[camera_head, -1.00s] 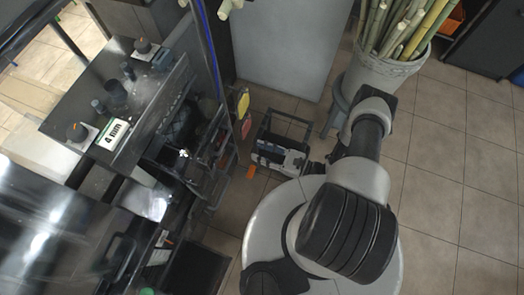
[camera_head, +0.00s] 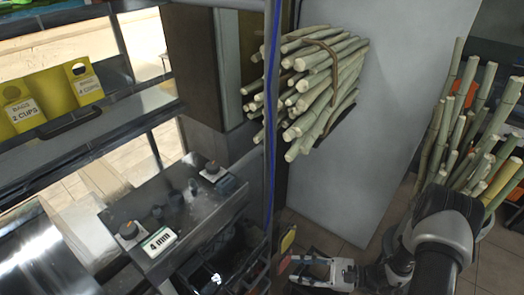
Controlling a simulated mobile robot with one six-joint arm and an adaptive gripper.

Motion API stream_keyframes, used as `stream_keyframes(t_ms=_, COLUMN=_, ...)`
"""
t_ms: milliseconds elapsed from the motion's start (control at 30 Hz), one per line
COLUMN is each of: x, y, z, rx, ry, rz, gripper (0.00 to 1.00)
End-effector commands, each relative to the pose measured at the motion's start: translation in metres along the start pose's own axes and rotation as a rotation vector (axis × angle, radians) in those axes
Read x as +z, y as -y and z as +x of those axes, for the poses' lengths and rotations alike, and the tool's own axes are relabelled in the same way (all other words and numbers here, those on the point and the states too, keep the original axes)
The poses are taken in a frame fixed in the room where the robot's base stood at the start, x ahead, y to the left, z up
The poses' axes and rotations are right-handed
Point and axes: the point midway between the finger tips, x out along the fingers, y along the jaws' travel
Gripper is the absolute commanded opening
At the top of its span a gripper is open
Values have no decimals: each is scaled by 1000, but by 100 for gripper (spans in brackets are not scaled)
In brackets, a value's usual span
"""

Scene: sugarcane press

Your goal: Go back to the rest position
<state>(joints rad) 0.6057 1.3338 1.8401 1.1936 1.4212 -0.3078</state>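My arm (camera_head: 440,235) is at the lower right, bent, with its outer links running left along the bottom edge. The end of my arm, with my gripper (camera_head: 318,272), is low in the picture beside the dark press machine (camera_head: 215,265). It is small and partly cut off by the bottom edge, so I cannot tell whether its fingers are open or shut. I see no cane held at it.
A bundle of cane (camera_head: 325,85) hangs against a grey panel (camera_head: 395,110). More cane stands at the right (camera_head: 485,150). A control panel with a "4 mm" label (camera_head: 158,241) is at the lower left. Yellow bag holders (camera_head: 50,95) sit on a metal shelf. A post with a blue cable (camera_head: 270,130) stands mid-picture.

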Motion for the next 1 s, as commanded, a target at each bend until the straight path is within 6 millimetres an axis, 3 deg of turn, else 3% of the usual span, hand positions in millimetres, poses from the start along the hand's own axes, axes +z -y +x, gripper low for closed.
stream_keyframes(t_ms=33, x=21, y=8, z=-1, rx=66, ry=-21, rz=-53, gripper=33)
stream_keyframes(t_ms=233, x=94, y=17, z=-4, rx=316, ry=-112, rz=-237, gripper=33)
stream_keyframes(t_ms=500, x=181, y=6, z=-14, rx=618, ry=-277, rz=-504, gripper=33)
stream_keyframes(t_ms=700, x=234, y=-10, z=-29, rx=806, ry=-428, rz=-718, gripper=33)
stream_keyframes(t_ms=1000, x=296, y=-35, z=-59, rx=1009, ry=-695, rz=-1067, gripper=33)
